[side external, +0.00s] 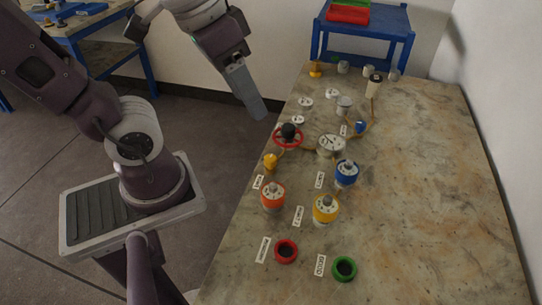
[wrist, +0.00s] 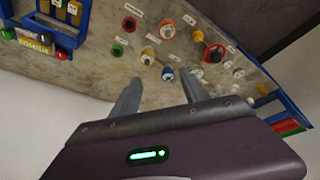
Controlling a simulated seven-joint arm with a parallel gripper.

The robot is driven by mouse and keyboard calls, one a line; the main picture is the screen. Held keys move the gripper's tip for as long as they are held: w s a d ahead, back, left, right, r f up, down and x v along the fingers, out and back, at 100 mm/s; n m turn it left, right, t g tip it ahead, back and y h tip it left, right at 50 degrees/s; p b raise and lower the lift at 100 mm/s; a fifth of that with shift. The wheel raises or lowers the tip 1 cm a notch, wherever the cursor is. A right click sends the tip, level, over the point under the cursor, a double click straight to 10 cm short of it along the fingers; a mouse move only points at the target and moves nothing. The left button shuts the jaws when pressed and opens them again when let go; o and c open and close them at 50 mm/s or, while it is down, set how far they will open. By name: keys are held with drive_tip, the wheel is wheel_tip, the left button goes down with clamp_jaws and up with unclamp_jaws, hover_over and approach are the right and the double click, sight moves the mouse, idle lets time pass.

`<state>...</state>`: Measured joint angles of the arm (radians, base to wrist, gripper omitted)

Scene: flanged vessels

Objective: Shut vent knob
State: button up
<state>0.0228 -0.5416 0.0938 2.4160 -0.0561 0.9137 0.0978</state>
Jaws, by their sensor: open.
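Several round knobs stand on the stone-topped bench: an orange one (side external: 272,195), a yellow one (side external: 325,208) and a blue one (side external: 346,174). Each has a small white label beside it, too small to read, so I cannot tell which knob is the vent. In the wrist view the orange (wrist: 168,29), yellow (wrist: 147,57) and blue (wrist: 168,74) knobs lie beyond the fingers. My gripper (side external: 258,112) hangs above the bench's left edge, apart from all the knobs. In the wrist view its fingers (wrist: 158,92) are spread with nothing between them.
A red handwheel (side external: 288,137) with a black ball stands below my gripper, beside a yellow fitting (side external: 270,161). A red ring (side external: 286,251) and a green ring (side external: 344,268) sit at the near end. Gauges and grey cylinders (side external: 343,105) fill the back. The bench's right side is clear.

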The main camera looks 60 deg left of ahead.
drive_tip(key=w+a+f+g, duration=0.2)
drive_tip(key=w+f+g, duration=0.15)
drive_tip(key=w, duration=0.45)
drive_tip(key=g, duration=0.5)
approach(271, 157)
drive_tip(key=f, duration=0.2)
drive_tip(key=shift+y, duration=0.4)
drive_tip(key=x, duration=0.7)
drive_tip(key=shift+s+d, duration=0.35)
drive_tip(key=shift+d, duration=0.05)
clamp_jaws()
